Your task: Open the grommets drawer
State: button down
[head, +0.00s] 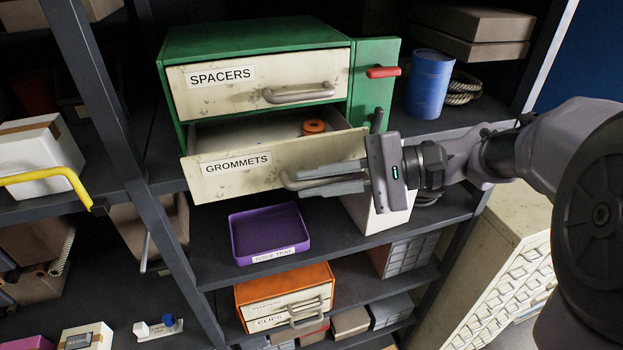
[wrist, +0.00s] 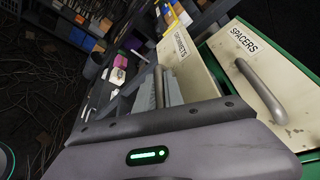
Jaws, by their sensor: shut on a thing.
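The grommets drawer (head: 228,179) is the lower cream drawer of a green cabinet (head: 255,37) in the head view. It is pulled part way out, and an orange ring-shaped thing (head: 314,126) lies inside. Its label also shows in the wrist view (wrist: 187,62). My gripper (head: 290,182) is shut on the drawer's grey bar handle (head: 320,180), at the drawer's right front. The spacers drawer (head: 216,99) above is closed, with its own bar handle (head: 298,93). In the wrist view my gripper body hides most of the grommets handle.
A green door with a red handle (head: 382,72) stands at the cabinet's right, near my gripper. A purple issue tray (head: 268,231) sits on the shelf below the drawer. A blue cylinder (head: 428,83) stands behind my wrist. An orange drawer unit (head: 284,284) is lower down.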

jog(key=s+d+b, duration=0.1)
jog(key=s, duration=0.5)
jog(key=shift+d+b, duration=0.35)
jog(key=shift+f, duration=0.1)
jog(key=c, duration=1.7)
grip_release()
jog(key=shift+w, duration=0.1)
jog(key=p+v, duration=0.5)
jog(key=v, duration=1.2)
jog(key=shift+d, duration=0.25)
